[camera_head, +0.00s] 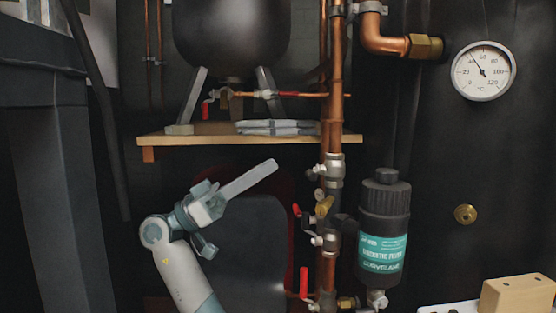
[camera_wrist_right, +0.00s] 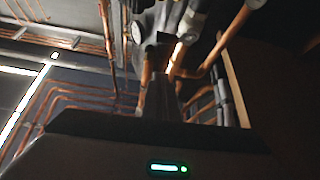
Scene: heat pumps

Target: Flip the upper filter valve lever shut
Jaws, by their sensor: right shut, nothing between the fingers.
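The black filter canister (camera_head: 384,210) with a teal label stands right of a vertical copper pipe in the head view. A longer red lever (camera_head: 304,281) stands upright lower down. I cannot tell for sure which of these is the upper filter valve lever. My right gripper (camera_head: 273,165) is shut and empty, its fingers pointing up and right, left of the pipe and above the levers, apart from them. My left gripper is not in view.
A wooden shelf (camera_head: 190,139) under a dark tank (camera_head: 232,40) lies above my right gripper. The copper pipe (camera_head: 335,100) runs vertically at its right. A round gauge (camera_head: 483,71) is on the dark surface at right. A cardboard box (camera_head: 520,295) sits at lower right.

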